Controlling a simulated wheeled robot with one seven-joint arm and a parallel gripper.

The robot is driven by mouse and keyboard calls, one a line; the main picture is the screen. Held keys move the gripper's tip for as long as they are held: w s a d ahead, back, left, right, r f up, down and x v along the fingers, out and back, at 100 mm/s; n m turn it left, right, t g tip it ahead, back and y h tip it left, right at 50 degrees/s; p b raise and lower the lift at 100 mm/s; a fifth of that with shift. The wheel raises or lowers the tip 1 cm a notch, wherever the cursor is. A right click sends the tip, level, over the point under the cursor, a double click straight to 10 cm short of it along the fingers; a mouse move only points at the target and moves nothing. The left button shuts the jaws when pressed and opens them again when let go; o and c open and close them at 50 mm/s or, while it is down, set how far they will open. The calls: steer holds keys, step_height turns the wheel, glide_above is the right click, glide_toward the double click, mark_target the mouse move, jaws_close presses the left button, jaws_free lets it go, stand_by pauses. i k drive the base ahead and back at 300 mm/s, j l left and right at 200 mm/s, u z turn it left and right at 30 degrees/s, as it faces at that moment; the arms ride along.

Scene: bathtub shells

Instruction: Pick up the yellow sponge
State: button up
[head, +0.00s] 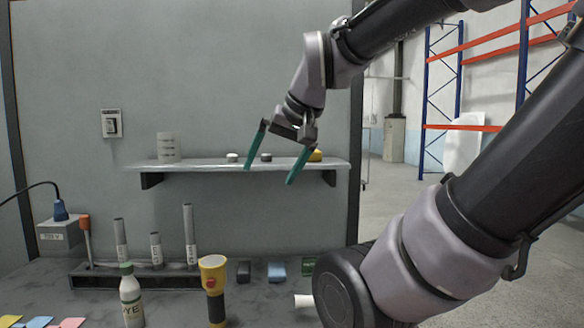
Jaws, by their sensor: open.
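A small yellow block (315,156), which looks like the yellow sponge, sits at the right end of the grey wall shelf (215,165). It is small in the head view, and the right finger of my gripper hides part of its left side. My gripper (269,175) has two green fingers spread wide apart and pointing down. It appears in front of the shelf, left of the yellow block, with nothing between the fingers. I cannot tell how far it is from the shelf in depth.
A grey cylinder (168,147), a white knob-like piece (232,158) and a dark one (266,157) stand on the shelf. Below, the bench holds a white bottle (132,300), a yellow torch-like object (213,275), a blue block (277,271) and upright tubes in a rack (105,278).

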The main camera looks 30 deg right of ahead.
mark_target(316, 157)
steer(key=l+z, duration=0.1)
steer(key=z, duration=0.65)
